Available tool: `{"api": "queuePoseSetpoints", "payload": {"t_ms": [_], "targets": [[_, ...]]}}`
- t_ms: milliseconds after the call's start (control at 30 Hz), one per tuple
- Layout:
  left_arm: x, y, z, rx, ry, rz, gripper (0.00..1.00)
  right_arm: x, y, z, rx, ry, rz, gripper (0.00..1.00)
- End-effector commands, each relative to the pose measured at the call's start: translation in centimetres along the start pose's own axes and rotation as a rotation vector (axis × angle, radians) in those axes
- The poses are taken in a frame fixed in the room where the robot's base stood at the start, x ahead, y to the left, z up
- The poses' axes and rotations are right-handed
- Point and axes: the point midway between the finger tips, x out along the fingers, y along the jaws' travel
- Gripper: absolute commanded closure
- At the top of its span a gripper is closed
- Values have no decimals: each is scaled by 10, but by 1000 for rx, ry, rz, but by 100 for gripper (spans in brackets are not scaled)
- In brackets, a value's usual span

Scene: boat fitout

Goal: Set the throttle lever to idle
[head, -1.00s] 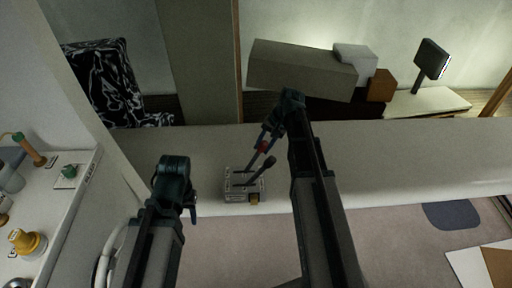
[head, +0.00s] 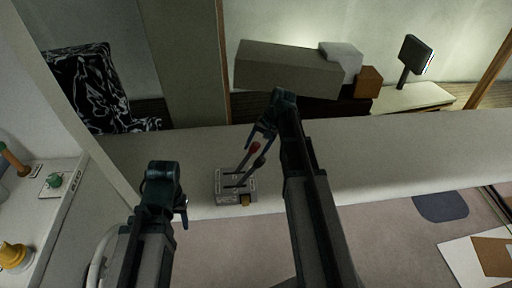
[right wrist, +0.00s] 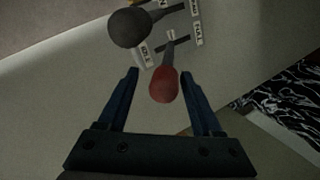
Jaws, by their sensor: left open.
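The throttle box (head: 236,198) sits on the pale console ledge with two levers. The red-knobbed lever (head: 254,148) stands tilted in a slot labelled IDLE and FULL at its ends; in the right wrist view its red knob (right wrist: 164,86) shows, and its stem meets the slot near the middle. A black-knobbed lever (head: 259,161) is beside it. My right gripper (head: 257,140) is open at the red knob; in the right wrist view its fingers (right wrist: 160,88) stand on either side, with gaps. My left gripper (head: 184,206) is open and empty, left of the box.
A panel with a green knob (head: 54,181) and a yellow knob (head: 15,256) stands at the left. Grey, white and brown boxes (head: 290,68) lie behind the ledge. The ledge (head: 400,150) is clear to the right.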

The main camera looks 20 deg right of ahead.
Motion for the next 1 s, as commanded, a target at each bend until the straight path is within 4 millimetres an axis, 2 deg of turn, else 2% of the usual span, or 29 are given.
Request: {"api": "queuePoseSetpoints", "payload": {"t_ms": [267, 467, 1000], "targets": [[-4, 0, 0, 0, 0, 0, 50, -4, -2, 0, -1, 0, -2, 33], [-19, -2, 1, 0, 0, 0, 50, -20, -2, 0, 0, 0, -2, 33], [-99, -9, 6, 2, 0, 0, 50, -106, -3, 1, 1, 0, -1, 33]]}}
